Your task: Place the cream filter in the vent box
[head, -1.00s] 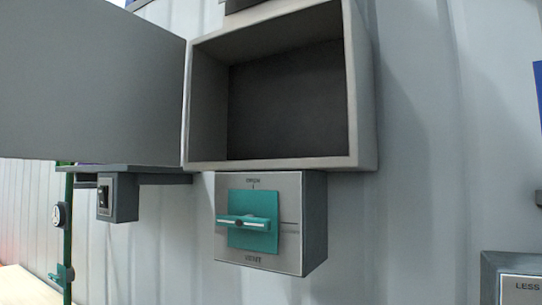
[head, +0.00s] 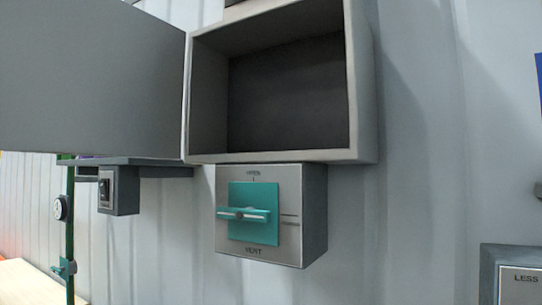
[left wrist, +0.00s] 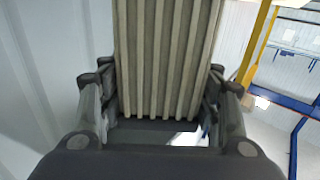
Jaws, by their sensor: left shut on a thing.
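The vent box (head: 366,100) is a grey box on the wall in the head view. Its door (head: 90,80) stands open to the left, and the inside looks empty. Below it is a grey unit (head: 314,215) marked VENT, with a teal handle (head: 243,214) lying level. In the left wrist view the cream filter (left wrist: 165,60), a ribbed panel, sits between the fingers of my left gripper (left wrist: 165,100), which is shut on it. The filter's far end runs out of the top of that view. Neither gripper shows in the head view.
A small dark switch box (head: 120,190) hangs under a shelf (head: 150,171) to the left. A panel marked LESS (head: 515,285) is at the lower right.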

